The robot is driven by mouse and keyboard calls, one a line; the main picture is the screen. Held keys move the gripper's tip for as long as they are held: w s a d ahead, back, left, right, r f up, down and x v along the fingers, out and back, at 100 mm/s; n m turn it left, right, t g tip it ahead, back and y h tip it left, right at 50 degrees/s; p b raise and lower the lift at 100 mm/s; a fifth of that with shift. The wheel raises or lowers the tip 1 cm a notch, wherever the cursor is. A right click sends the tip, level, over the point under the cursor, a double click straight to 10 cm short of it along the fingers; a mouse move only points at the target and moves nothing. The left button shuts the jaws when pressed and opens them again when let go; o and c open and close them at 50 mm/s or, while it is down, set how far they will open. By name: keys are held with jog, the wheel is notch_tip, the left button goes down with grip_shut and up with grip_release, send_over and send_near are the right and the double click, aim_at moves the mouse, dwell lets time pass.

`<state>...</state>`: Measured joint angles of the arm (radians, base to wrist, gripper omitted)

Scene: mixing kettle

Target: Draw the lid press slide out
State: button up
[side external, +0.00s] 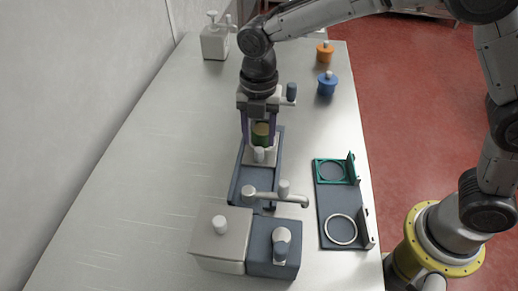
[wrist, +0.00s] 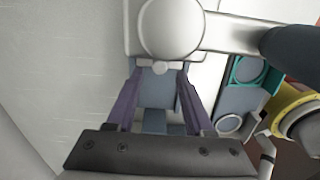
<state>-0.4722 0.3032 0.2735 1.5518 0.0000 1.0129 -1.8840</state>
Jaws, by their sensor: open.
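The lid press stands behind my gripper in the side external view, with its dark-knobbed lever (side external: 291,92) reaching right. In the wrist view its pale round top (wrist: 172,28) fills the upper middle. A pale plate with a grey knob (side external: 259,154), apparently the slide, sits low at its front, over a dark blue tray (side external: 237,183). My gripper (side external: 259,143) points down, its purple fingers apart. In the wrist view a small pale knob (wrist: 160,68) shows between the fingertips (wrist: 160,74); I cannot tell whether they touch it. A green and yellow cylinder (side external: 260,134) shows between the fingers.
A grey tap (side external: 283,194) crosses the tray's near end. A grey lidded box (side external: 221,245) and a dark box (side external: 265,258) stand nearest. A dark board (side external: 337,205) with green and pale rings lies right. Blue (side external: 327,84) and orange (side external: 325,53) pots stand farther back. The table's left is clear.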

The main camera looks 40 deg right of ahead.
aim_at(259, 149)
jog(key=shift+f, duration=2.45)
jog(key=shift+f, duration=0.1)
jog(key=shift+c, duration=0.3)
grip_shut()
jog(key=s+a, duration=0.7)
jog(key=shift+o, duration=0.6)
grip_release()
notch_tip(259, 149, up, 14)
